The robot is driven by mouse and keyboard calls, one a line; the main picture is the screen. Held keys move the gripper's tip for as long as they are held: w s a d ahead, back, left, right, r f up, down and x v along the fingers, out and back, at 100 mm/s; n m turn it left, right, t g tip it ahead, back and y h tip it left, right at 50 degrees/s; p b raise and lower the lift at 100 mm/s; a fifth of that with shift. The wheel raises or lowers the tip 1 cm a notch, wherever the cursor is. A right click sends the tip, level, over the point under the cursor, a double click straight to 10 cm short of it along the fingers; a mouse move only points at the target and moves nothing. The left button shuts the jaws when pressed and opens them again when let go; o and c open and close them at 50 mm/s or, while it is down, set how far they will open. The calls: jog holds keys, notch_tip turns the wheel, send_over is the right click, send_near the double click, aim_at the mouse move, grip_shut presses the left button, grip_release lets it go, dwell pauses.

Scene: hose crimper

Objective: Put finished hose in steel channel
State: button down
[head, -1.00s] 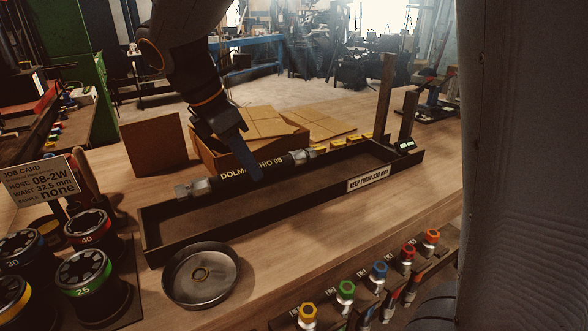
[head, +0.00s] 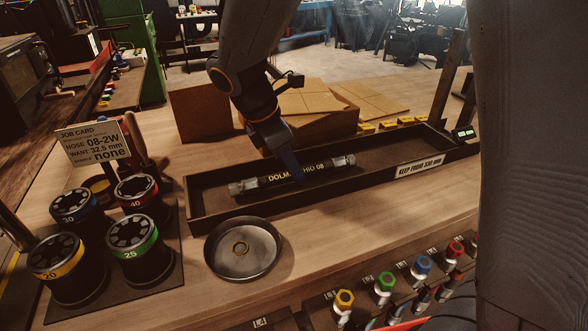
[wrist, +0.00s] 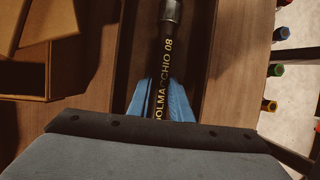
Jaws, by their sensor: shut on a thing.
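The finished hose (head: 318,168) is black with yellow lettering and a silver fitting at each end. In the head view it lies lengthwise within the outline of the dark steel channel (head: 222,217), below the rim; I cannot tell if it touches the floor. My gripper (head: 291,170) reaches down over the channel, with its blue fingers shut on the hose near its middle. The wrist view shows the blue fingers on both sides of the hose (wrist: 166,62), with one silver fitting beyond. The channel's walls run along both sides there.
A round metal dish (head: 243,270) with a ring stands in front of the channel. Several die sets (head: 145,252) and a job card (head: 93,143) stand at left. Cardboard boxes (head: 310,125) are behind. Colored fittings (head: 385,283) line the front edge. Tall posts rise at the channel's right end.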

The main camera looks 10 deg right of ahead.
jog(key=shift+f, duration=0.35)
jog(key=shift+f, duration=0.15)
jog(key=c, duration=1.6)
grip_release()
jog(key=b+v, duration=0.1)
jog(key=v, duration=1.1)
jog(key=shift+s, duration=0.15)
